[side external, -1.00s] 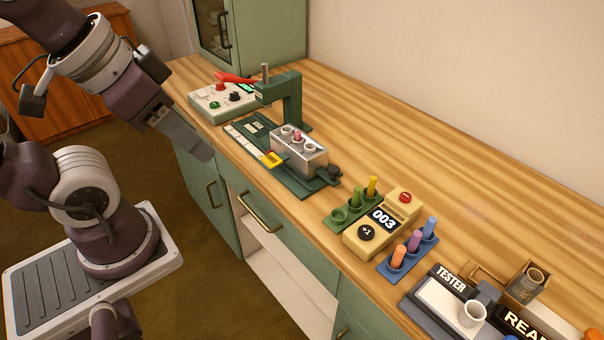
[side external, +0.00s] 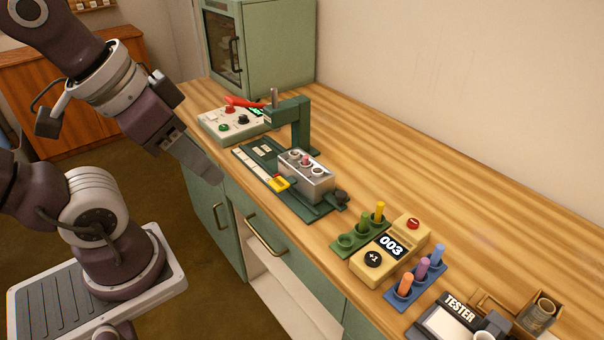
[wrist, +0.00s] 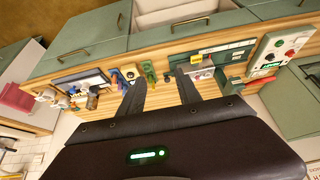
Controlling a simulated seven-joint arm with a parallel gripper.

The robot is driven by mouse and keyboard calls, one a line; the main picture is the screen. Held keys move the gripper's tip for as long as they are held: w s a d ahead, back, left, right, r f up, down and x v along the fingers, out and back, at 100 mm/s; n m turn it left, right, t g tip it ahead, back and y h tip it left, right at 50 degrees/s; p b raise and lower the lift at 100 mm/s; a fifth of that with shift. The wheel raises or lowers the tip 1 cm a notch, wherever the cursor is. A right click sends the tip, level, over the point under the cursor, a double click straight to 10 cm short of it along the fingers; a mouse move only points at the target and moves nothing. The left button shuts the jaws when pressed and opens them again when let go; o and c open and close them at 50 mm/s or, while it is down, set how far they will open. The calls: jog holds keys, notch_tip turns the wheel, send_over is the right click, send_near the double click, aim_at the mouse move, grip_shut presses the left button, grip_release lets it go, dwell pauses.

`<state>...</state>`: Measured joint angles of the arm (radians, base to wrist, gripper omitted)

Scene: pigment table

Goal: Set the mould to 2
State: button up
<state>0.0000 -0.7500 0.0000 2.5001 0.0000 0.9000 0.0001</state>
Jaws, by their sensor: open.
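The mould is a silver metal block (side external: 306,177) with several round wells along its top, one of them holding something pink. A dark knob (side external: 340,197) is at the base's near end. My gripper (side external: 216,178) is off the counter's front edge, left of the mould and touching nothing. In the wrist view its two fingers (wrist: 160,82) are apart and empty.
A yellow counter box (side external: 385,255) reading 003 stands nearer, between a green rack (side external: 350,242) and a blue rack (side external: 412,290) of coloured sticks. The tester (side external: 455,318) is at lower right. The counter along the wall is clear.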

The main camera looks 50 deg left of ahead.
jog(key=shift+o, duration=0.7)
jog(key=n+g, duration=0.5)
jog(key=n, duration=0.4)
send_over(342, 193)
jog(key=f, duration=1.3)
jog(key=shift+s, duration=0.35)
jog(key=shift+g, duration=0.3)
jog(key=f, duration=0.8)
jog(key=shift+w, duration=0.25)
grip_shut()
